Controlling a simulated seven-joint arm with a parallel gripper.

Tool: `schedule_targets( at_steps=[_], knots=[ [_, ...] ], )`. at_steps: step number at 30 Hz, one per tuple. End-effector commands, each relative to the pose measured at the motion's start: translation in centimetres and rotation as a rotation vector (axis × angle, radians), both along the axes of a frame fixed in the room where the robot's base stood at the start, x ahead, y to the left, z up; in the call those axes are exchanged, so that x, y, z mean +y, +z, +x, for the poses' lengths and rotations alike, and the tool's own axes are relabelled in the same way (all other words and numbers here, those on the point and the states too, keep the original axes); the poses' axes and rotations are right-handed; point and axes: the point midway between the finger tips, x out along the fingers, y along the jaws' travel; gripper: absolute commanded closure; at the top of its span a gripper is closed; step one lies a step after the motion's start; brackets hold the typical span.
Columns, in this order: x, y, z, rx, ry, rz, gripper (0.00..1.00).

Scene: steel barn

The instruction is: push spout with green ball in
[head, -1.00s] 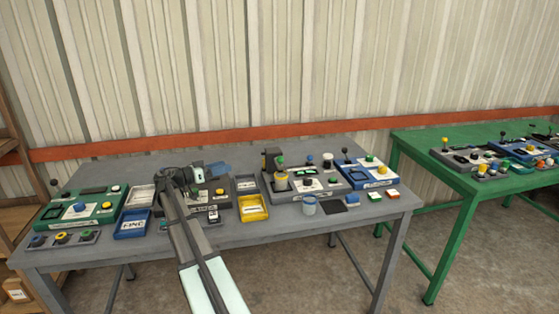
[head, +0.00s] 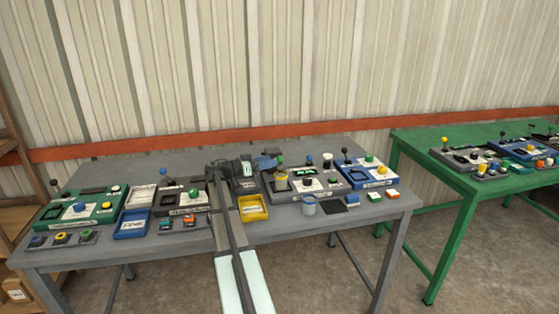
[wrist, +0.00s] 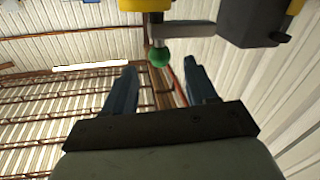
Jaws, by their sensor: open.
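A green ball (wrist: 158,57) sits at the end of a grey spout (wrist: 176,28) in the wrist view, below a yellow part. In the head view my gripper (head: 267,160) is just left of the ball, and my arm hides part of the consoles.
The grey table (head: 165,259) holds several button consoles and trays.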

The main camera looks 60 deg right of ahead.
Motion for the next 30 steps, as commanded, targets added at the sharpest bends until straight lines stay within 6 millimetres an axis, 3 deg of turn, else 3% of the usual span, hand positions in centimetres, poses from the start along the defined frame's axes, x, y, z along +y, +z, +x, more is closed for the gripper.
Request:
schedule_targets(
  at_steps=[9,24,30],
  knots=[
    [-3.7,0.0,-2.4,0.000,0.000,0.000,0.43],
    [-4.6,0.0,-3.1,0.000,0.001,0.000,0.43],
    [-4.6,0.0,-3.1,0.000,0.001,0.000,0.61]
  ],
)
